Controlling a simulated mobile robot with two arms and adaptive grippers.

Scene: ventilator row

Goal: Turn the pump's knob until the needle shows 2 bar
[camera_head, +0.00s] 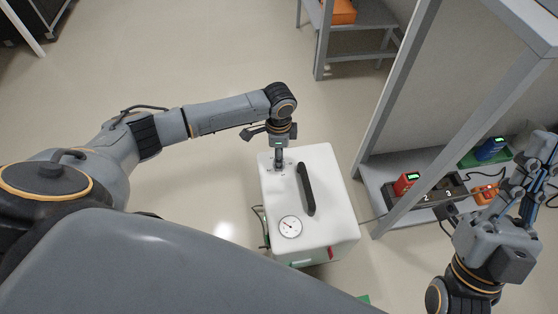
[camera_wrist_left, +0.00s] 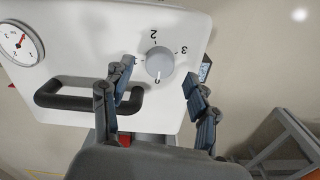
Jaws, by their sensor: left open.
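The pump is a white box (camera_head: 330,235) on the floor with a black handle (camera_head: 306,188) on top. Its round dial (camera_head: 291,227) has a needle; it also shows in the left wrist view (camera_wrist_left: 20,43) with a red needle, its reading too small to tell. The grey knob (camera_wrist_left: 158,61) has a white mark pointing to 0, with 2 and 3 printed around it. My left gripper (camera_head: 279,165) is over the knob; in the wrist view its fingers (camera_wrist_left: 160,95) are spread on either side of the knob, apart from it. My right gripper (camera_head: 530,172) is empty, fingers apart, at the right.
A grey shelf (camera_head: 405,165) stands right of the pump, with a red device (camera_head: 407,183), a blue device (camera_head: 490,148) and cables. A grey table (camera_head: 362,50) with an orange box (camera_head: 341,11) is at the back. The floor left of the pump is clear.

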